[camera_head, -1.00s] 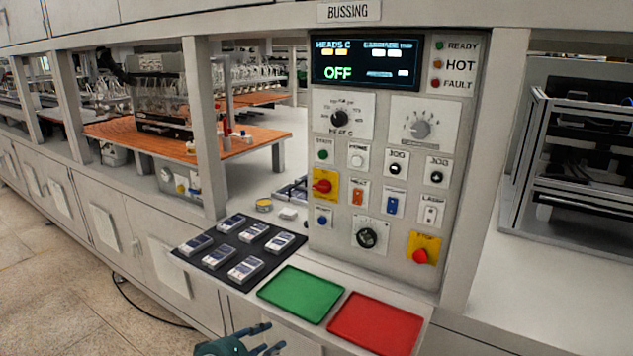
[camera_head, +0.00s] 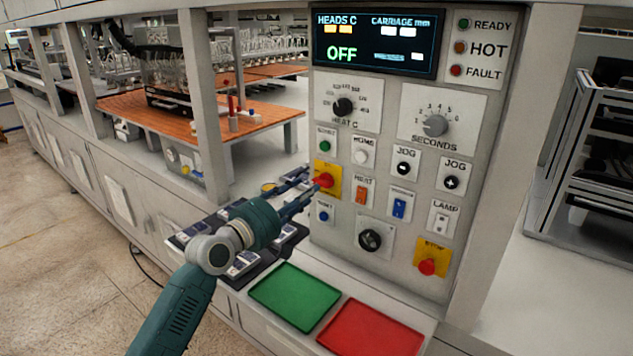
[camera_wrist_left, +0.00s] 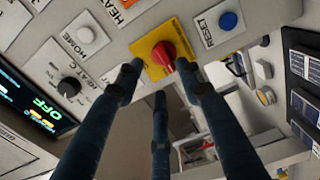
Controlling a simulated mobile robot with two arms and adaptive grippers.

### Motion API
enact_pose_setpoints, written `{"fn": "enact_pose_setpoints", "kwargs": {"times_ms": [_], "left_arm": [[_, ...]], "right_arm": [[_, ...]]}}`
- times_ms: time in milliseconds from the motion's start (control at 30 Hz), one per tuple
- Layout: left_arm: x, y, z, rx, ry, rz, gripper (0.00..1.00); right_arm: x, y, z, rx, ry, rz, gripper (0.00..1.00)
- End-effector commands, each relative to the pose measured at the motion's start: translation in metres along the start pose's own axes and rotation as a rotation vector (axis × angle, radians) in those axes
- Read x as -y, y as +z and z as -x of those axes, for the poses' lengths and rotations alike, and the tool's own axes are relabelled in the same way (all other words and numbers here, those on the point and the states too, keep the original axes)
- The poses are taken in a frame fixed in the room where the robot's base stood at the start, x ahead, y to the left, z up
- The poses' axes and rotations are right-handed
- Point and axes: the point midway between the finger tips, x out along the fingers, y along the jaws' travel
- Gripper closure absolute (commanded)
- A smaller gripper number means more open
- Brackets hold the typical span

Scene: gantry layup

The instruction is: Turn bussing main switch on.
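The main switch (camera_head: 324,180) is a red rotary knob on a yellow plate at the left side of the bussing panel. In the left wrist view the red knob (camera_wrist_left: 163,54) lies between the tips of my spread fingers. My left gripper (camera_head: 305,188) is open in front of the knob, its fingers pointing at it. I cannot tell whether any finger touches it. The panel display (camera_head: 376,42) reads OFF; it also shows in the left wrist view (camera_wrist_left: 38,103). My right gripper is out of view.
A red stop button (camera_head: 427,267) on yellow, a blue reset button (camera_head: 323,213) and rocker switches surround the knob. A black mat with several cells lies under my left arm. A green tray (camera_head: 295,296) and a red tray (camera_head: 377,329) lie on the ledge.

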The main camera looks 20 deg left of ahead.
Motion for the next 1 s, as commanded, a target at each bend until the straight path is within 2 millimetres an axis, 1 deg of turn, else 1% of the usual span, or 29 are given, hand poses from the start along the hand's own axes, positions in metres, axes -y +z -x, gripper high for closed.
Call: {"fn": "enact_pose_setpoints", "kwargs": {"times_ms": [33,133,233,300,400,467,567,667,700,867,900,1000], "left_arm": [[-0.003,0.001,-0.011,0.002,0.000,0.003,0.62],[-0.002,0.001,-0.028,0.001,0.000,0.001,0.62],[-0.001,0.001,-0.041,0.001,0.000,0.001,0.62],[-0.001,0.001,-0.048,0.001,0.000,0.001,0.62],[0.000,0.001,-0.053,0.001,-0.001,0.000,0.62],[0.000,0.001,-0.054,0.001,-0.001,-0.001,0.62],[0.001,0.001,-0.054,0.001,-0.001,-0.001,0.62],[0.001,0.001,-0.054,0.001,-0.001,-0.001,0.62],[0.001,0.001,-0.054,0.001,-0.001,-0.001,0.65],[0.001,0.001,-0.054,0.001,-0.001,-0.001,0.96],[0.001,0.001,-0.054,0.001,-0.001,-0.001,1.00],[0.001,0.001,-0.054,0.001,-0.002,-0.001,1.00]], "right_arm": [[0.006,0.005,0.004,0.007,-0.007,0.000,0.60],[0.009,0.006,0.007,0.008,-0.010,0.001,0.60],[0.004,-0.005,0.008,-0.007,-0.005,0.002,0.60],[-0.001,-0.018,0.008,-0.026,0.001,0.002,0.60],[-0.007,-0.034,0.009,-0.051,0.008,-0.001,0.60],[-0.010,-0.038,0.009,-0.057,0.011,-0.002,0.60],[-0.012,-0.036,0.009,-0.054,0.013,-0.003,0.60],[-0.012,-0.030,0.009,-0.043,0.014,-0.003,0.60],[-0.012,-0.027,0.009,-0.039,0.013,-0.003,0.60],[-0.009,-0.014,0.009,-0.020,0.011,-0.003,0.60],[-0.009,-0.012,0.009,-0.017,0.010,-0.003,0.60],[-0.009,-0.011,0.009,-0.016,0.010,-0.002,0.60]]}}
